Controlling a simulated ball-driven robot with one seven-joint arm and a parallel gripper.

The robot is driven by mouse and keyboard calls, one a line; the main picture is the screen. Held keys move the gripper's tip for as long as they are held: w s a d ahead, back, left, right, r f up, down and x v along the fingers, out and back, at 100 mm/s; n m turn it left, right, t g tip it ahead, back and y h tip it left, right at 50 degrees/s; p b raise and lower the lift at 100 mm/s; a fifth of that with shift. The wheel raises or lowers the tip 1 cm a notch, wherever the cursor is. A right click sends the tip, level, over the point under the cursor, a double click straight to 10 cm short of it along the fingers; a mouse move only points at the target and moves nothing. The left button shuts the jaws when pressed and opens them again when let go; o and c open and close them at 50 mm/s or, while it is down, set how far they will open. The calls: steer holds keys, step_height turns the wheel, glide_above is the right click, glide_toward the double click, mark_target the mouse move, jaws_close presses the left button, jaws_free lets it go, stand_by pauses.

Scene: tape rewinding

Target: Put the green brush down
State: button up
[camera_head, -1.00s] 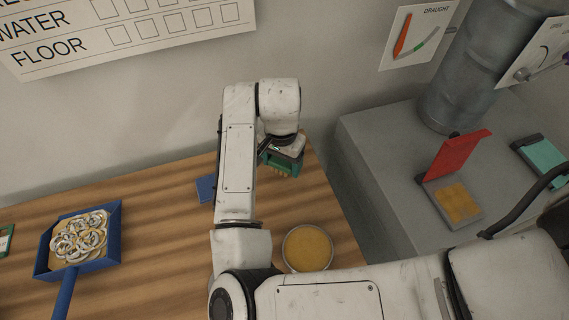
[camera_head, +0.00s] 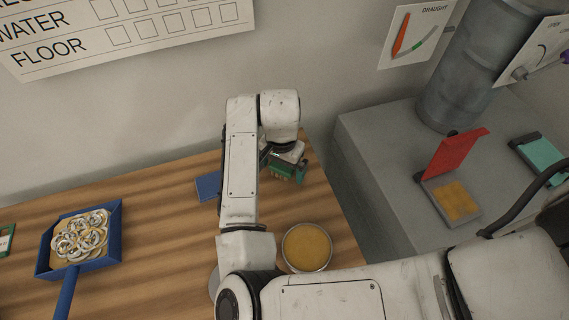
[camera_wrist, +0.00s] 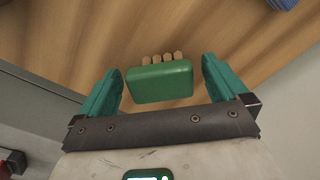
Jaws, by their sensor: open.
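The green brush (camera_wrist: 160,82) shows in the wrist view as a rounded green block with several pale bristle tufts at its far side. My gripper (camera_wrist: 161,68) is open, with one teal finger on each side of the brush. A gap shows between the brush and each finger. In the head view the brush (camera_head: 288,172) is partly hidden under my gripper (camera_head: 282,165), near the right end of the wooden table (camera_head: 160,190). It appears to rest on the wood, though its underside is hidden.
A round tan-filled dish (camera_head: 307,247) stands nearer on the table. A blue piece (camera_head: 208,186) lies left of my arm. A blue dustpan (camera_head: 112,245) with rings is further left. A grey bench (camera_head: 385,150) with a red-lidded box (camera_head: 455,165) stands right.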

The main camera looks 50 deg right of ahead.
mark_target(282, 166)
steer(key=shift+r, duration=0.1)
step_height(282, 166, up, 12)
steer(key=shift+r, duration=0.15)
stand_by(0.4)
stand_by(0.6)
